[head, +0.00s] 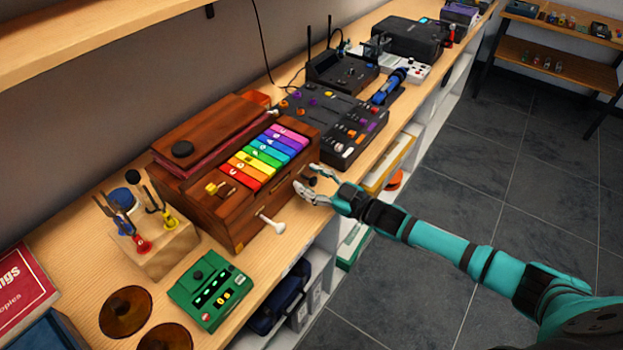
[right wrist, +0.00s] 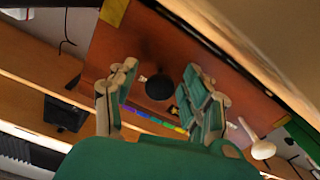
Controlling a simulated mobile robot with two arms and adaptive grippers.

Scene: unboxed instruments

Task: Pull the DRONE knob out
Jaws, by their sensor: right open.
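A wooden box instrument (head: 225,215) with rainbow keys (head: 268,155) stands on the wooden bench. A round black knob (right wrist: 159,88) and a white knob (head: 270,222) stick out of its front side. The white knob also shows in the right wrist view (right wrist: 262,150). No DRONE label is readable. My right gripper (head: 306,177) is open at the box's front side. In the right wrist view its fingers (right wrist: 160,76) are on either side of the black knob, with gaps between. The left gripper is not in view.
A green device (head: 210,290) and a wooden block with tools (head: 160,250) stand left of the box. A black control panel (head: 332,122) with coloured knobs stands behind it to the right. Shelves lie under the bench; floor is open on the right.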

